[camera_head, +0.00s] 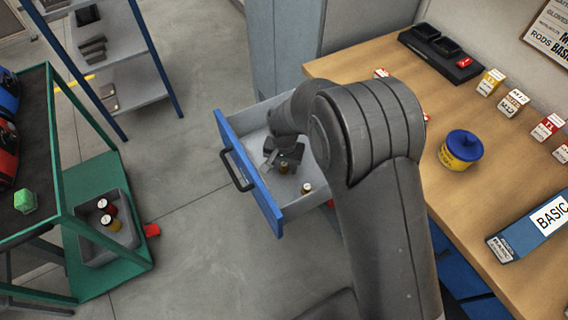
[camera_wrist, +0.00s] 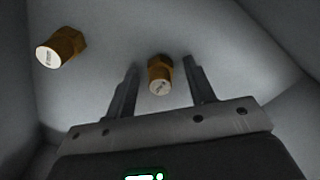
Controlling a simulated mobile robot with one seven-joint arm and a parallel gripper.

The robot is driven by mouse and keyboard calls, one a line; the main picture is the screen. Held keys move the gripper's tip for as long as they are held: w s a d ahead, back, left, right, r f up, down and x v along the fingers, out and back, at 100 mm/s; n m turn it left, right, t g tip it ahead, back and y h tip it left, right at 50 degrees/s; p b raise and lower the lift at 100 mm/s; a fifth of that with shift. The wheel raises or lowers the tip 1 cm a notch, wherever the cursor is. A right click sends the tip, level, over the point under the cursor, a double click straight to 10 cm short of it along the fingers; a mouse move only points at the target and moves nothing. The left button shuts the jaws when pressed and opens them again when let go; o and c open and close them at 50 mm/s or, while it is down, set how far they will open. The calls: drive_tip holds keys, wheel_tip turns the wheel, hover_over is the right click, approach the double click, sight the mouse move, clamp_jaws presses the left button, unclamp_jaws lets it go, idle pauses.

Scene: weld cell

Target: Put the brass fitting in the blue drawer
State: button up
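The blue drawer (camera_head: 248,172) is pulled out from under the bench, with a black handle on its front. Two brass fittings with pale marked ends are inside it. One brass fitting (camera_head: 284,168) is at my gripper (camera_head: 283,157); the other fitting (camera_head: 307,188) stands apart, nearer the drawer's side. In the wrist view, my gripper (camera_wrist: 163,88) is open, with the first fitting (camera_wrist: 160,74) between its fingers and a gap on each side. The second fitting (camera_wrist: 61,47) lies outside the fingers to the left. My arm hides part of the drawer.
A green cart (camera_head: 62,215) at left carries a green block (camera_head: 25,201) and, lower down, a grey bin (camera_head: 93,247) with small red and brass-coloured parts. A red object (camera_head: 151,230) is beside it. The wooden bench (camera_head: 470,205) holds a yellow-and-blue tub (camera_head: 461,149) and small boxes.

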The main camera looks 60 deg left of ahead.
sight(284, 164)
drive_tip(key=shift+r, duration=0.1)
wheel_tip(284, 164, up, 12)
idle(0.5)
